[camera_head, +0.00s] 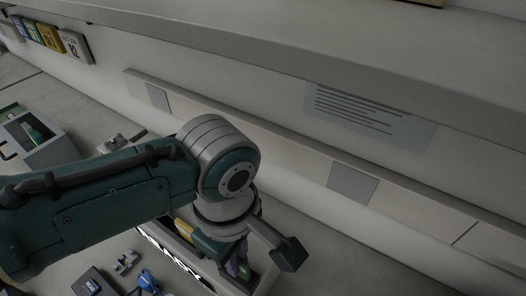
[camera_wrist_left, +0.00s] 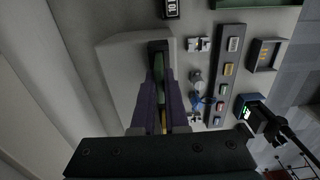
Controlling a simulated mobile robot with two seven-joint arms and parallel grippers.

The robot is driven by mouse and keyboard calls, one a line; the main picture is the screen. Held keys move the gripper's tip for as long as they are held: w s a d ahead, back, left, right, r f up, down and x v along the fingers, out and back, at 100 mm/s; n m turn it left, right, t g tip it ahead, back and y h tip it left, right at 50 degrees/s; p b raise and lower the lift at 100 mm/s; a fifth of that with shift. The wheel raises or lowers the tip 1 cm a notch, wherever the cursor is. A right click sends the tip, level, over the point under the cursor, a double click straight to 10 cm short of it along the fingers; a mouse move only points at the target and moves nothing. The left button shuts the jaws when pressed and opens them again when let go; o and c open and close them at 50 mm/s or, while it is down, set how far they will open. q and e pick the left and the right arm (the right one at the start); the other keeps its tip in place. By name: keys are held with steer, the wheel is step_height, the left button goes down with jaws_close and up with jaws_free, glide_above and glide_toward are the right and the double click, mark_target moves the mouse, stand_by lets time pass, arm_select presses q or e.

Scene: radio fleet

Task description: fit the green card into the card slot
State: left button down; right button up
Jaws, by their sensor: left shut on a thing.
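My left gripper (camera_head: 240,266) reaches down at the lower middle of the head view, partly hidden by its own wrist. In the left wrist view its purple fingers (camera_wrist_left: 160,108) are shut on the green card (camera_wrist_left: 158,68), seen as a narrow edge between them. The card and fingertips are over a pale box (camera_wrist_left: 122,70) with a long dark opening, which I take for the card slot (camera_wrist_left: 157,46). Fingers hide much of the opening, so I cannot tell how deep the card is. My right gripper is not in view.
A strip with several coloured pieces (camera_wrist_left: 225,75) and a dark tray (camera_wrist_left: 265,55) lie to the right in the wrist view. A blue clip (camera_head: 147,281) and dark device (camera_head: 95,283) are on the table. A ledge (camera_head: 300,150) runs along the wall behind.

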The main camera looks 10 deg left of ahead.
arm_select(q)
steer(key=shift+f+b, duration=0.65)
steer(key=shift+f, duration=0.25)
steer(key=c, duration=0.9)
jaws_free()
steer(key=shift+o, duration=0.2)
steer(key=shift+r, duration=0.1)
step_height(320, 180, up, 10)
steer(key=p, duration=0.2)
steer(key=shift+p, duration=0.3)
